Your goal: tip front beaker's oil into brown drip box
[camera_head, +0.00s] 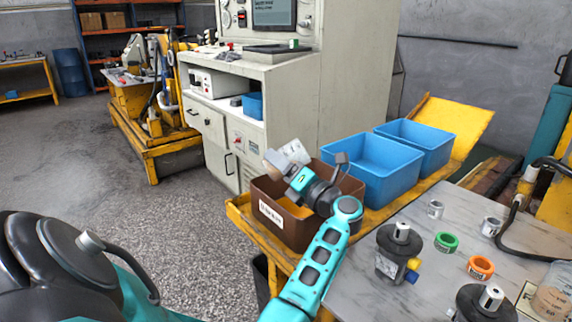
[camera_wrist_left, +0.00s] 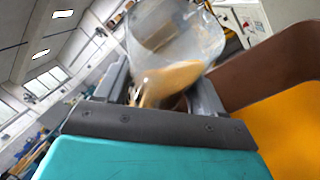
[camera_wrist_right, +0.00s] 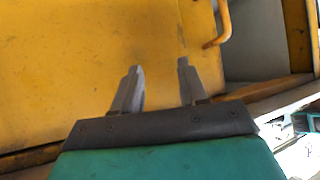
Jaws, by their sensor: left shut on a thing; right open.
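The brown drip box (camera_head: 297,227) stands on the yellow cart, with a white label on its front and yellow-orange liquid inside. It also shows in the left wrist view (camera_wrist_left: 262,75). My left gripper (camera_head: 290,170) is shut on a clear beaker (camera_wrist_left: 178,40) above the box's back left part. The beaker is strongly tilted and holds tan oil (camera_wrist_left: 172,78). I cannot tell in the pictures whether oil is flowing out. My right gripper (camera_wrist_right: 157,85) is open and empty in front of a yellow surface. Another beaker (camera_head: 553,300) with tan content stands at the right table edge.
Two blue bins (camera_head: 372,172) stand beside the drip box on the yellow cart. The grey table (camera_head: 350,295) holds a dark motor (camera_head: 392,250), a second motor, green (camera_head: 446,242) and orange (camera_head: 481,267) rings and small metal parts. A pale cabinet (camera_head: 290,115) stands behind.

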